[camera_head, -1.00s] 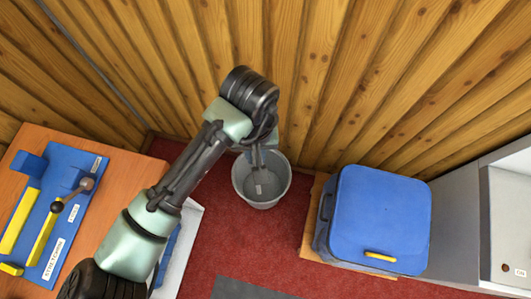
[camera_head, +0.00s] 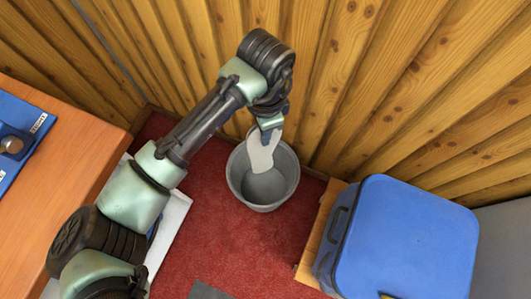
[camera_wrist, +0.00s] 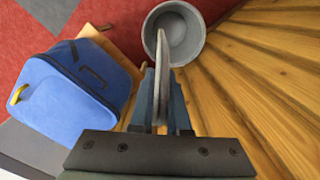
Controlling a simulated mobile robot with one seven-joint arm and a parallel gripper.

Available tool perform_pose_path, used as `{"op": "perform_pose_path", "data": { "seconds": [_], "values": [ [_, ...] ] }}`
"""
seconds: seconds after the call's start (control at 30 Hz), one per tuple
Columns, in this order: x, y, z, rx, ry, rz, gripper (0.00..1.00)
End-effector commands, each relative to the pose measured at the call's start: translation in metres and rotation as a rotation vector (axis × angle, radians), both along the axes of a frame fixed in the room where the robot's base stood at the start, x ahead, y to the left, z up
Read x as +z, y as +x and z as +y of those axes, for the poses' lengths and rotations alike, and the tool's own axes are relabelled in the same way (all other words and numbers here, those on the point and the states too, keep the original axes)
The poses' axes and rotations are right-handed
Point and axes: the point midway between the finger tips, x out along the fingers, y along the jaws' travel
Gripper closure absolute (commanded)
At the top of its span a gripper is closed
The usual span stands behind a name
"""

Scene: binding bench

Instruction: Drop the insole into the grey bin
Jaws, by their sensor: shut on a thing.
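The insole (camera_head: 262,152) is a pale grey-white flat piece hanging from my gripper (camera_head: 270,124) in the head view. My gripper is shut on its upper end. The insole's lower part overlaps the mouth of the grey bin (camera_head: 284,192), which stands on the red floor by the wooden wall. In the wrist view the insole (camera_wrist: 161,75) shows edge-on between my gripper's fingers (camera_wrist: 160,98), pointing toward the grey bin (camera_wrist: 193,42). The bin's visible inside looks empty. How far the insole is above the rim is hard to tell.
A blue lidded box (camera_head: 410,240) stands on a wooden base right of the bin; it also shows in the wrist view (camera_wrist: 75,90). A wooden table (camera_head: 60,185) is at left. The plank wall (camera_head: 400,80) rises close behind the bin. Red floor (camera_head: 235,250) lies open in front.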

Motion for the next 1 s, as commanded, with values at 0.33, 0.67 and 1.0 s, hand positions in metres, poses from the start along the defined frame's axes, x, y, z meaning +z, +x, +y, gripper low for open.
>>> {"op": "perform_pose_path", "data": {
  "seconds": [0.33, 0.67, 1.0],
  "values": [
    [-0.091, 0.017, 0.000, -0.453, -0.005, 0.007, 1.00],
    [-0.163, 0.033, -0.002, -0.881, -0.013, 0.010, 1.00],
    [-0.230, 0.049, -0.006, -1.307, -0.022, 0.009, 1.00]
  ]
}}
